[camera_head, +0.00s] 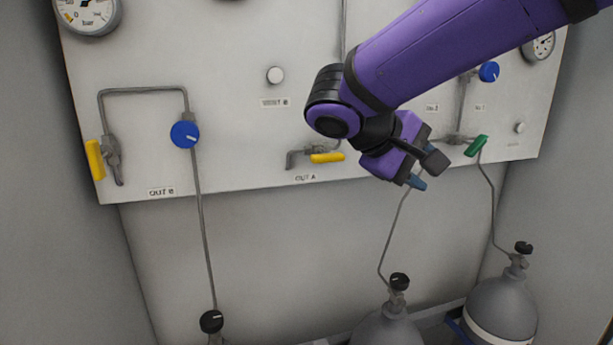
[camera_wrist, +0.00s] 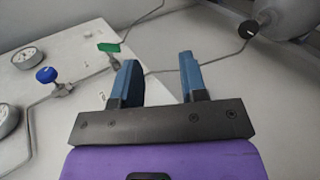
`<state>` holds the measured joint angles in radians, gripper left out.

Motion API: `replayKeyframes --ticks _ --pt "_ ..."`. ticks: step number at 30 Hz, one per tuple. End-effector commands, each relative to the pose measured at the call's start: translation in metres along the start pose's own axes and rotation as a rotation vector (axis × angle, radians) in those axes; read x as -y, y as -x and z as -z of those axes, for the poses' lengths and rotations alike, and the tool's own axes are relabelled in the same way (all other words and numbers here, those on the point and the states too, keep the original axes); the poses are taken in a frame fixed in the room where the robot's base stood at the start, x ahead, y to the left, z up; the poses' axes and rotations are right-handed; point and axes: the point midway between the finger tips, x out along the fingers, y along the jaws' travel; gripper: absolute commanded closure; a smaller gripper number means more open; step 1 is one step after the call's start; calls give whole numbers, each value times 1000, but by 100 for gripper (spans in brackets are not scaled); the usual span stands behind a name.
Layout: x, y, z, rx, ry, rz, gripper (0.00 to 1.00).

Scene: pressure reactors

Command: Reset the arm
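My purple arm reaches in from the upper right in the head view, and my gripper (camera_head: 416,182) is in front of the lower right part of the panel. In the wrist view my gripper (camera_wrist: 158,75) shows two blue fingers held apart, with nothing between them. A green-handled valve (camera_head: 476,145) is right of my gripper in the head view; its green handle (camera_wrist: 109,47) is beyond the left finger in the wrist view. I cannot tell any contact with the panel.
The panel (camera_head: 240,150) has blue knobs (camera_head: 185,134), a yellow handle at OUT A (camera_head: 327,157) and one at the left (camera_head: 95,159). Gas cylinders (camera_head: 502,305) with black knobs stand below at the right. Thin pipes run down to them.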

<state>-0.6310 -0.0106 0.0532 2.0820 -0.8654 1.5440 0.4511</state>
Motion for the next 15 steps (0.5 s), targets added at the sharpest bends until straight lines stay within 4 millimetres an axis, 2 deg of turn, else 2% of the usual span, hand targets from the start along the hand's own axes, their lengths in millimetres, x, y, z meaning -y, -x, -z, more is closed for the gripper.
replayKeyframes --ticks 1,6,15 --pt "-7 -13 -18 11 -23 64 61" --pt "-13 -44 -69 10 -94 284 61" --pt "-1 -71 -145 -91 -300 609 61"
